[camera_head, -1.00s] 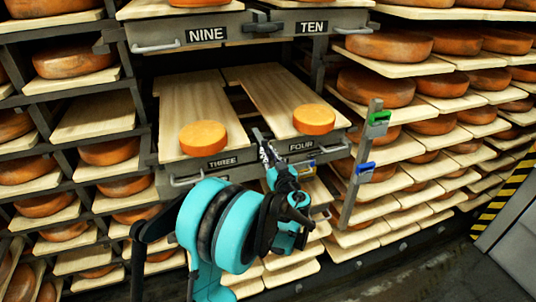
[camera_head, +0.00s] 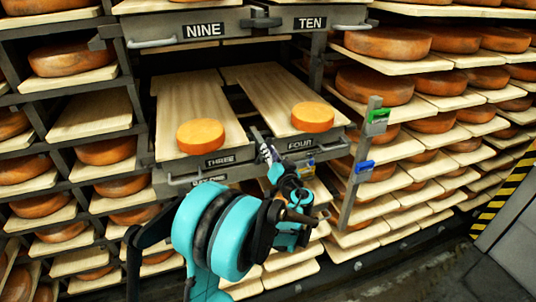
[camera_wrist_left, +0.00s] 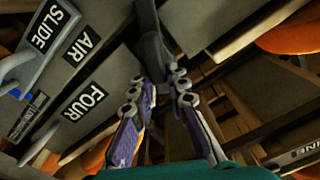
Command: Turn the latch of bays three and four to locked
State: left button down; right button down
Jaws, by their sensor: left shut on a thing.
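The latch (camera_head: 256,134) of bays three and four is a dark grey lever between the THREE label (camera_head: 220,161) and the FOUR label (camera_head: 300,144). In the left wrist view the latch (camera_wrist_left: 153,45) runs down between my two fingers, and the FOUR label (camera_wrist_left: 84,103) lies to its left. My left gripper (camera_head: 266,152) is shut on the latch. In the left wrist view the fingers of my left gripper (camera_wrist_left: 158,90) flank the lower end of the lever, which is partly hidden. My right gripper is not in view.
Boards of bays three (camera_head: 188,105) and four (camera_head: 275,98) each carry an orange cheese wheel. Bays NINE and TEN (camera_head: 310,23) sit above. A post (camera_head: 358,165) with green and blue clips stands at right. Shelves of cheese wheels fill both sides.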

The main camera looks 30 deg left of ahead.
pick_arm(q)
jog(key=m+b, duration=0.1)
jog(key=m, duration=0.3)
jog(key=f+m+b, duration=0.1)
jog(key=m, duration=0.3)
jog(key=w+d+f+m+b, duration=0.1)
jog(key=m, duration=0.3)
jog(key=shift+f, duration=0.15)
jog(key=shift+m, duration=0.3)
jog(key=c, duration=1.5)
grip_release()
jog(key=v, duration=1.1)
jog(key=shift+s+d, duration=0.25)
jog(key=shift+d, duration=0.1)
